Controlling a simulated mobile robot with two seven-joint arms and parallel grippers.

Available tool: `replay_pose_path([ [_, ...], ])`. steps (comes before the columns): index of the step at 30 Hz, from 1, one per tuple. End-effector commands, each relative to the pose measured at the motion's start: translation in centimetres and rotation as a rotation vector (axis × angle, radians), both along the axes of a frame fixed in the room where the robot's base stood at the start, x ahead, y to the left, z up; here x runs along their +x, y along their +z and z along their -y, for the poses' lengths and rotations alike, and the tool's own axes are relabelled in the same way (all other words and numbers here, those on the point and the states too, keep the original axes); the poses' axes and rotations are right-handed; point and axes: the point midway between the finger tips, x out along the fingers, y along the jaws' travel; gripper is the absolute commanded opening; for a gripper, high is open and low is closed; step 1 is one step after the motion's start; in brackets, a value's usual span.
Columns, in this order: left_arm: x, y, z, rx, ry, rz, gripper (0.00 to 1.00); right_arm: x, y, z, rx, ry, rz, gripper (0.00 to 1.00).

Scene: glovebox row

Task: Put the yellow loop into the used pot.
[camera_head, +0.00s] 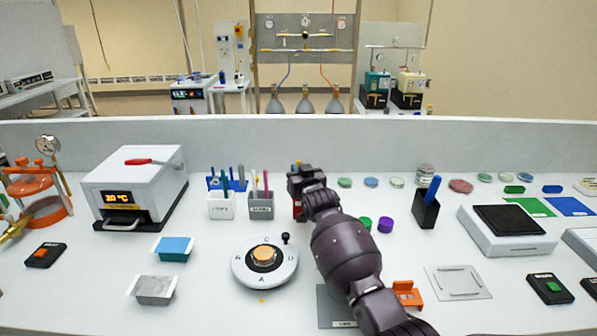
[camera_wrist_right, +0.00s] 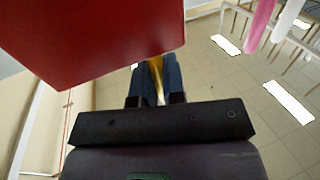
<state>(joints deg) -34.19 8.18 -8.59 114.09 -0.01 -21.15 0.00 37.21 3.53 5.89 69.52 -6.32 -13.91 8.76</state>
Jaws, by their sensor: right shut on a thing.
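My right gripper (camera_head: 303,175) is above a red pot (camera_head: 299,212) at the back middle of the bench and hides much of it. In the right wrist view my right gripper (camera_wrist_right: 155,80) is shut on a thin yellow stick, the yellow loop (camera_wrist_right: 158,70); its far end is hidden. The red pot's wall (camera_wrist_right: 95,35) fills the upper left of that view, close beside the fingers. I cannot read a label on the red pot, so I cannot confirm it is the used pot. My left gripper is not in view.
A white pot (camera_head: 221,207) and a grey pot (camera_head: 261,208) with coloured sticks stand left of the red pot. A round dial device (camera_head: 264,268) is in front. Purple and green caps (camera_head: 385,225) and a black pen holder (camera_head: 425,211) stand to the right.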

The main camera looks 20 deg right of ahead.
Motion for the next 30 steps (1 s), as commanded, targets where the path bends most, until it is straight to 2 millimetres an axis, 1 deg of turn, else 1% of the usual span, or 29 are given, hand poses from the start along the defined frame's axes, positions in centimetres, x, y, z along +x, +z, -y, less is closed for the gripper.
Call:
replay_pose_path([
  [9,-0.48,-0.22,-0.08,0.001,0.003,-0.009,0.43,0.0,0.01,-0.01,0.0,0.0,0.0,0.0],
  [10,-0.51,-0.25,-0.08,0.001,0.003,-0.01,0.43,0.0,0.01,-0.01,0.0,0.0,0.0,0.13],
  [15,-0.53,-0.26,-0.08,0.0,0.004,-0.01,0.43,0.0,0.02,-0.01,0.0,0.0,0.0,0.39],
  [24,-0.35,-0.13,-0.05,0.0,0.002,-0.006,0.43,0.0,0.08,-0.01,0.0,0.0,0.0,0.4],
  [30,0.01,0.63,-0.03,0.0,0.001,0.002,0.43,0.0,0.9,0.0,0.0,0.0,0.001,0.4],
])
